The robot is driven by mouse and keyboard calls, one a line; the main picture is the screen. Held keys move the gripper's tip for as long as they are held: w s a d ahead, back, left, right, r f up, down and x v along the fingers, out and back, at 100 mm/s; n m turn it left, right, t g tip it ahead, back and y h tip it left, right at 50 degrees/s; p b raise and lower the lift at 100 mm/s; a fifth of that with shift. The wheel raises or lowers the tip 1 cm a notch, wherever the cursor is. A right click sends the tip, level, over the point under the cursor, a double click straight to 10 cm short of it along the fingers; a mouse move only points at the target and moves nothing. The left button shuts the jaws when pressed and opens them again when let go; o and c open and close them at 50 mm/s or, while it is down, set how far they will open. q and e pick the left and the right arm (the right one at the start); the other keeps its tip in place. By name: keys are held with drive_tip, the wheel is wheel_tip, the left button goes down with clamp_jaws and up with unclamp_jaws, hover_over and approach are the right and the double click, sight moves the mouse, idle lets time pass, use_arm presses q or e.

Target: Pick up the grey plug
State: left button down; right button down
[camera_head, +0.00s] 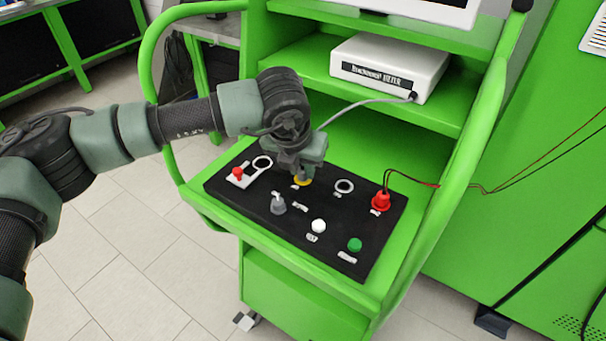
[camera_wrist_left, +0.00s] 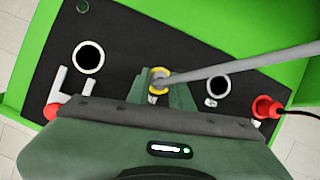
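The grey plug (camera_wrist_left: 160,82) is at the end of a grey cable and sits at a yellow-ringed socket (camera_head: 303,181) on the black panel. In the head view the plug is mostly hidden by my left gripper (camera_head: 304,172), which points down over that socket. In the left wrist view the fingers of my left gripper (camera_wrist_left: 161,92) are apart, one on each side of the plug. A strip of panel and a white label show between them. I cannot tell whether either finger touches the plug. My right gripper is in neither view.
The black panel (camera_head: 328,232) also carries a red switch (camera_head: 238,173), a grey knob (camera_head: 278,205), white and green buttons, two open sockets and a red plug (camera_head: 381,201). The grey cable (camera_head: 365,103) runs to a white meter (camera_head: 390,66) on the shelf. Green rails flank the panel.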

sight(302, 170)
use_arm(q)
drive_tip(key=shift+r, duration=0.65)
wheel_tip(302, 170, up, 19)
drive_tip(key=b, duration=0.3)
drive_tip(key=shift+f, duration=0.15)
